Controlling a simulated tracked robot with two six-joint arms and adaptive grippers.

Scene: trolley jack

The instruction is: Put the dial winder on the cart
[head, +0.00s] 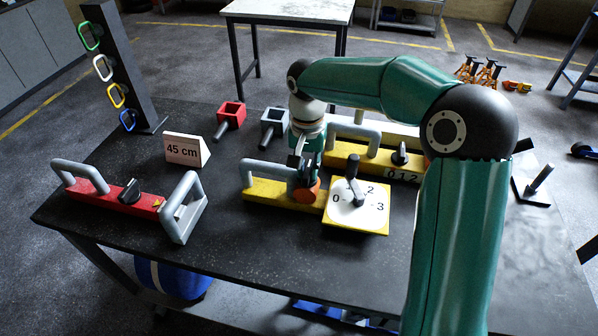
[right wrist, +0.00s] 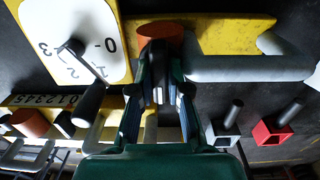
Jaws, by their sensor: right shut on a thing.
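The dial winder, as I take it, is a yellow bar (head: 285,196) with a grey handle at its left end and a white dial plate (head: 370,213) with a black crank at its right. It lies on the dark bench. My right gripper (head: 301,165) is above its middle, shut at the dark part by the orange knob. The right wrist view shows the fingers (right wrist: 160,88) closed beside that orange knob (right wrist: 160,36); they partly hide the grip. The dial plate (right wrist: 85,45) shows there too. A shelved cart (head: 410,20) stands far back. My left gripper is not in view.
A red bar tool (head: 120,200) with grey handles and a "45 cm" sign (head: 186,150) are at left. Red (head: 230,117) and grey (head: 272,124) sockets and a yellow numbered tool (head: 372,160) lie behind. A white-topped table (head: 290,10) stands beyond. The bench front is clear.

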